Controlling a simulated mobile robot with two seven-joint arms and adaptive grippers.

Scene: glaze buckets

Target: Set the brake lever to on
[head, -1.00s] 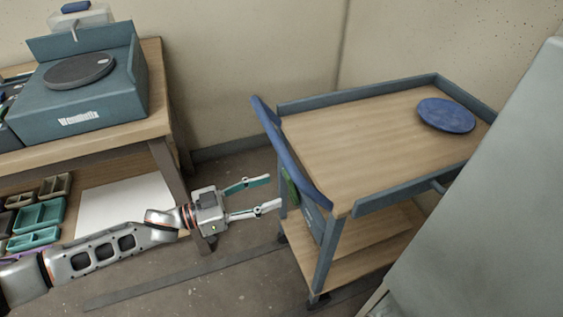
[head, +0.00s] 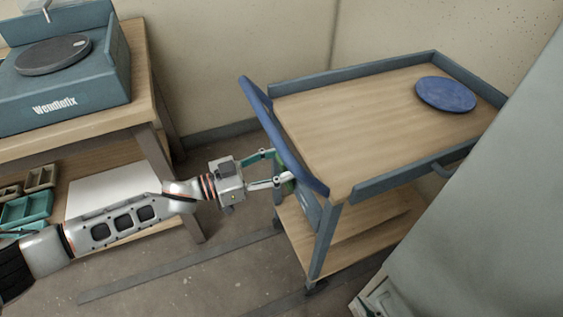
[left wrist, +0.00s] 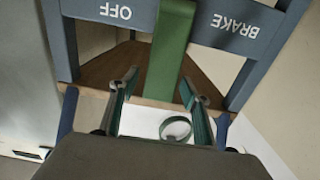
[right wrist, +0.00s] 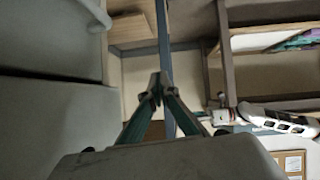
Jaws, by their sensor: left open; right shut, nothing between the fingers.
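The green brake lever (left wrist: 168,50) is on the end panel of the cart, below its blue handle (head: 284,140). In the left wrist view it stands between the printed words OFF (left wrist: 115,12) and BRAKE (left wrist: 240,27), which read upside down. No ON label is visible, and I cannot tell its setting. In the head view the lever (head: 287,187) is partly hidden by my left gripper (head: 277,167). That gripper is open, with a finger on each side of the lever; contact is unclear. My right gripper (right wrist: 159,88) is shut and empty in the right wrist view.
The cart (head: 350,115) carries a blue disc (head: 446,94) on its wooden top. A workbench (head: 140,118) with a turntable unit (head: 60,85) stands at the left. A large grey surface (head: 480,230) fills the right side. Open floor lies before the cart.

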